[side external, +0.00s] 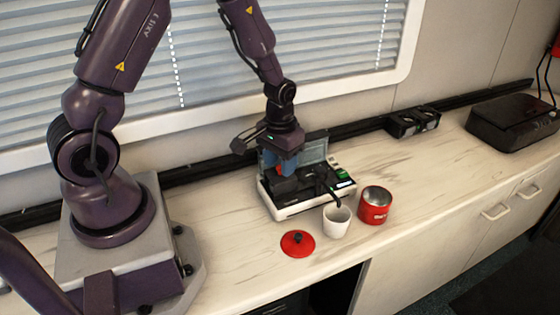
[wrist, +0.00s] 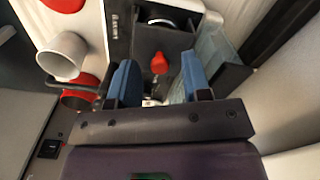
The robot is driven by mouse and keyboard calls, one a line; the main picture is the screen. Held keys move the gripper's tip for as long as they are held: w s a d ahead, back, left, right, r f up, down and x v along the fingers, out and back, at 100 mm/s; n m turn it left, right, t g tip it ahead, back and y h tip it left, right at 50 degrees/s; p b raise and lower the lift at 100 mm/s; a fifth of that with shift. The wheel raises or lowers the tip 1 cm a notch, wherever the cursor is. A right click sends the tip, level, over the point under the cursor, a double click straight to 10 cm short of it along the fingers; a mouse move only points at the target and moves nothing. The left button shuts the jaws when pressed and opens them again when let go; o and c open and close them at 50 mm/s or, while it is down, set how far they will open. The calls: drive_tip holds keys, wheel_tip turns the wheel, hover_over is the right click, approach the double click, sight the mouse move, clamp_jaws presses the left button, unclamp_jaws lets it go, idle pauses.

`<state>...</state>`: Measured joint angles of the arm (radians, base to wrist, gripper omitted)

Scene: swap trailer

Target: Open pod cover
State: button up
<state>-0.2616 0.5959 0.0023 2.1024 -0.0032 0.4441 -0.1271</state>
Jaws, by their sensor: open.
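The machine (side external: 292,206), a low white and black unit, sits on the counter. A grey panel (side external: 312,151) stands raised along its back; it also shows in the wrist view (wrist: 215,55). I cannot tell for sure which part is the pod cover. My gripper (side external: 285,168) is over the machine, pointing down. In the wrist view its blue fingers (wrist: 158,75) are apart. A red knob (wrist: 159,63) on the machine shows in the gap between them, and nothing is visibly held. My fingers and palm hide part of the machine's top.
A white cup (side external: 336,222) stands in front of the machine, with a red canister (side external: 375,206) to its right. A round red lid (side external: 298,244) lies to the left of the cup. A black double holder (side external: 412,122) and a dark box (side external: 514,122) stand farther right.

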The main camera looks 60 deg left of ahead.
drive_tip(key=shift+f, duration=0.1)
clamp_jaws()
drive_tip(key=shift+w, duration=2.8)
unclamp_jaws()
wheel_tip(320, 180, up, 13)
